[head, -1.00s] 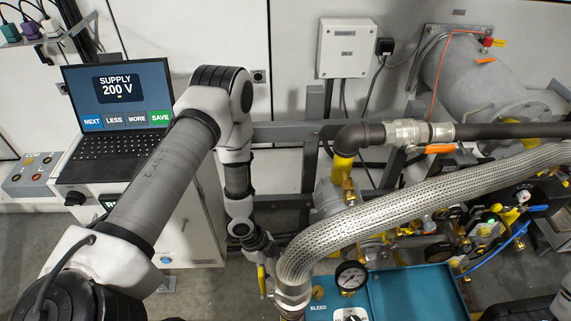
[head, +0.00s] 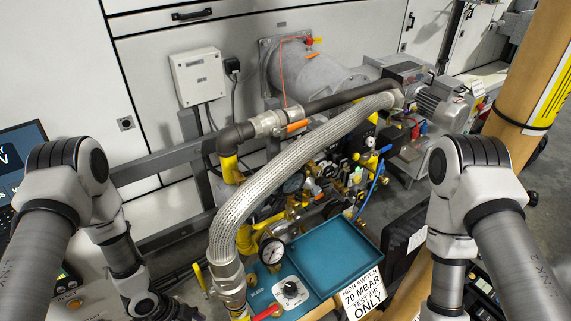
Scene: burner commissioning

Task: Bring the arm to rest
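My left arm (head: 85,185) comes in from the left and bends down, its wrist (head: 145,300) near the bottom edge left of the braided hose. My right arm (head: 480,190) comes in from the right and bends down, its wrist (head: 445,285) at the bottom edge right of the blue tray. Both grippers lie below the picture, so their fingers and anything in them are hidden. Neither visible arm part appears to touch the rig.
A braided metal hose (head: 290,160) arches over the burner rig between my arms. A pressure gauge (head: 272,251) and a teal tray (head: 325,247) stand below it. A cardboard tube (head: 540,80) leans at the right. A laptop (head: 22,150) is partly behind my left arm.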

